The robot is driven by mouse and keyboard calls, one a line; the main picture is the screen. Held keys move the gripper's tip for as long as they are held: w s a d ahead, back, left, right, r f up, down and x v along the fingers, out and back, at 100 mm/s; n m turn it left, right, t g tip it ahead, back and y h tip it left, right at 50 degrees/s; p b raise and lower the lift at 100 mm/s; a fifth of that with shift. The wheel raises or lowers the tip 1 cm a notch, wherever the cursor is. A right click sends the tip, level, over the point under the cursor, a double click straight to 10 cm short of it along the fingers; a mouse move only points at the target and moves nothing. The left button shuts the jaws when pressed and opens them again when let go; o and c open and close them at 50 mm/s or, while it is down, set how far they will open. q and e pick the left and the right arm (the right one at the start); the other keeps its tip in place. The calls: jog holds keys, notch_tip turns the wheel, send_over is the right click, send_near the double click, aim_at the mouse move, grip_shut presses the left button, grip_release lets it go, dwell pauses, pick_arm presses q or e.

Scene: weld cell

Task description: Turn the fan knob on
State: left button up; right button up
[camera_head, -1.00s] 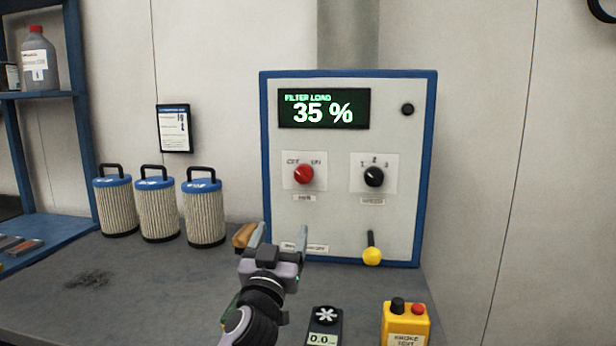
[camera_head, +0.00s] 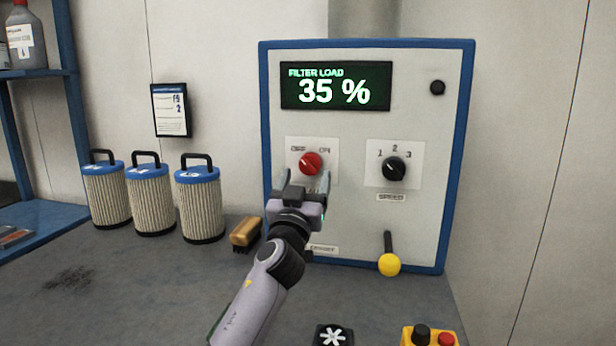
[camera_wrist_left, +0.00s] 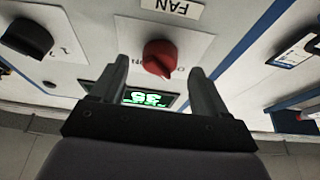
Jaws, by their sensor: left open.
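The red fan knob (camera_head: 311,163) sits on a white plate marked OFF and ON, on the blue-framed control panel (camera_head: 350,215). My left gripper (camera_head: 302,183) is open in front of the panel, just below the knob in the head view. In the left wrist view the knob (camera_wrist_left: 160,58) shows ahead, between the lines of the two spread fingers (camera_wrist_left: 165,82), with the FAN label beyond it. I cannot tell whether the fingers touch it. The knob's pointer is hard to read. My right gripper is not in view.
A black speed knob (camera_head: 394,169) is right of the fan knob. A yellow-tipped lever (camera_head: 389,264) hangs below it. The display (camera_head: 336,86) reads 35 %. A brush (camera_head: 245,232) and several filter cartridges (camera_head: 150,203) stand left. A yellow box (camera_head: 428,336) is at front right.

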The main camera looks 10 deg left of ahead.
aim_at(310, 165)
pick_arm(q)
jog(key=shift+b+x, duration=0.45)
jog(key=shift+x, duration=0.95)
jog(key=c, duration=1)
